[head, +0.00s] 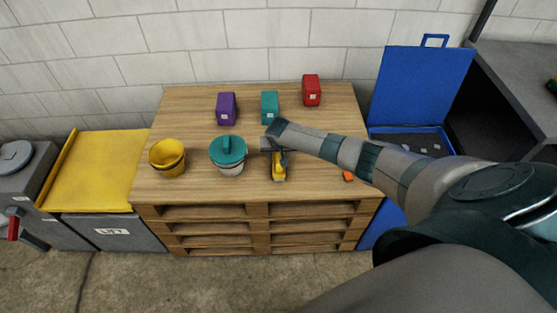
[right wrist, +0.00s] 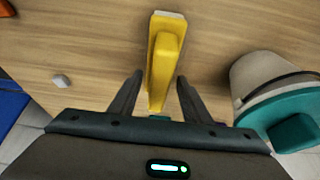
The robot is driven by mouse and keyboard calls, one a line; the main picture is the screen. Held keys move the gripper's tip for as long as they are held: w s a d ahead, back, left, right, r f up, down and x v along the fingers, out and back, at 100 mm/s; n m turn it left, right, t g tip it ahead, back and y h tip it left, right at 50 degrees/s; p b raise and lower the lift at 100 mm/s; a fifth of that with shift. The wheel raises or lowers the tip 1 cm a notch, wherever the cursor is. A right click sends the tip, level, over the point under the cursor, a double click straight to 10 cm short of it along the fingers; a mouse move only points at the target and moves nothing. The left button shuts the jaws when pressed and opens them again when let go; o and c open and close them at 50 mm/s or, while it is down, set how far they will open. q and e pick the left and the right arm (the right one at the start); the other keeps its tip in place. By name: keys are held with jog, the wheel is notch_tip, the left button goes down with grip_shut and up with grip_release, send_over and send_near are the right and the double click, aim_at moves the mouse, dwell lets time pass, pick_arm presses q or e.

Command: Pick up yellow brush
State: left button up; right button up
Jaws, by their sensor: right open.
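The yellow brush (head: 279,172) lies on the wooden table near its front middle, partly hidden by my right gripper in the head view. In the right wrist view the yellow brush (right wrist: 162,60) points away from me, with a pale end at the far side. My right gripper (right wrist: 155,80) is open, with one finger on each side of the near part of the brush. Gaps show between the fingers and the brush. In the head view my right gripper (head: 276,150) is over the brush. My left gripper is not in view.
A teal-lidded pot (head: 229,155) stands close left of the brush, and a yellow bucket (head: 167,158) farther left. Purple (head: 226,108), teal (head: 270,107) and red (head: 311,90) boxes stand at the back. An orange item (head: 348,176) lies right, near an open blue case (head: 420,88).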

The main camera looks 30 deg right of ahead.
jog(key=shift+w+d+f, duration=0.1)
jog(key=shift+f, duration=0.25)
jog(key=shift+f, duration=0.25)
dwell(0.7)
jog(key=shift+c, duration=0.4)
jog(key=c, duration=0.7)
